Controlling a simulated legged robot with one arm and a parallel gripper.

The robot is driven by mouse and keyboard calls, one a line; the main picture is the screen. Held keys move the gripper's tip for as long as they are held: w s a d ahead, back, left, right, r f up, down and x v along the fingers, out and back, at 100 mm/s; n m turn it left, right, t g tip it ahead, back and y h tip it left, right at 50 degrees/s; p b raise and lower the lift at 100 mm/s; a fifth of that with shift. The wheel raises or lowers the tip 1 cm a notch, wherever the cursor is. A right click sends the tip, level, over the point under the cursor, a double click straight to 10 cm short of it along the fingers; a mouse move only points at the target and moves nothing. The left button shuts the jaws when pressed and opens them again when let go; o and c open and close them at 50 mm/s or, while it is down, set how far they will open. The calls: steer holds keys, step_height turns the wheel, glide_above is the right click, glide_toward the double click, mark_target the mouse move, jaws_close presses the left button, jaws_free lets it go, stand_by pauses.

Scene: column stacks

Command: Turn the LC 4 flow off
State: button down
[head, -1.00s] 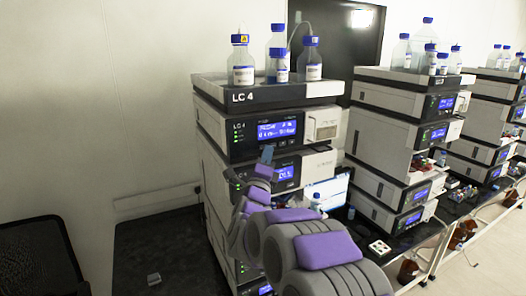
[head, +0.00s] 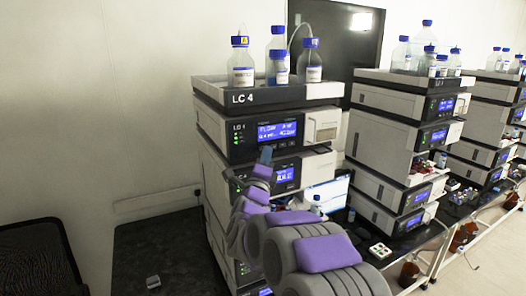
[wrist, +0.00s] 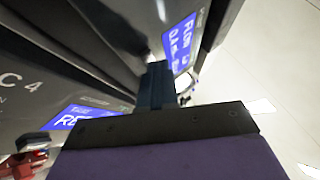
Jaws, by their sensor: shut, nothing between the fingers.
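The LC 4 stack (head: 268,97) stands left of centre in the head view, with its name on the top tray's front. Its upper module has a lit blue display (head: 277,131), with small text that seems to start with FLOW. A second blue display (head: 285,174) sits on the module below. My gripper (head: 266,154) is shut and empty, its tips in front of the stack just below the upper display. In the wrist view, the shut fingers (wrist: 157,84) point at the dark front panel, beside a display reading FLOW (wrist: 180,42). I cannot tell whether the tips touch the panel.
Several blue-capped bottles (head: 243,68) stand in the tray on top. More stacks (head: 388,130) continue to the right along the black bench. The bench left of LC 4 is mostly clear, apart from a small grey object (head: 153,282). A dark mesh chair back (head: 38,258) is at lower left.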

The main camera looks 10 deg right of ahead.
stand_by(0.6)
steer(key=shift+s+d+b, duration=0.25)
steer(key=shift+s+b, duration=0.45)
steer(key=shift+b, duration=0.15)
steer(key=s+b, duration=0.1)
steer(key=s+d+b, duration=0.1)
steer(key=s, duration=0.1)
steer(key=s+b, duration=0.1)
steer(key=shift+s+d, duration=0.3)
steer(key=shift+s, duration=0.1)
